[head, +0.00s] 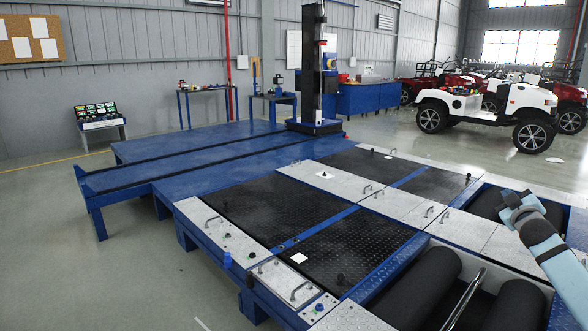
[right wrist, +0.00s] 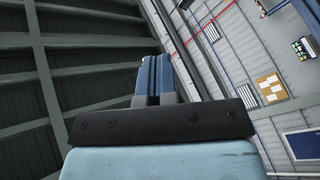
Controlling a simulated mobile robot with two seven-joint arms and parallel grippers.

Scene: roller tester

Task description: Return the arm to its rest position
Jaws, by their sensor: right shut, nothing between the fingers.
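My right gripper (head: 521,207) is at the right of the head view, at the end of my light blue right arm, which comes in from the lower right. It appears over the right part of the roller tester (head: 350,215). In the right wrist view its two blue fingers (right wrist: 153,80) lie together, with nothing held between them. That view looks up past the fingers to the ceiling and a wall. My left gripper is not in view.
The tester's black rollers (head: 422,285) and a metal bar lie in the front right. A blue ramp (head: 210,160) extends to the left. A white vehicle (head: 485,110) stands at the back right. A blue workbench (head: 372,97) is at the back. Floor at the left is clear.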

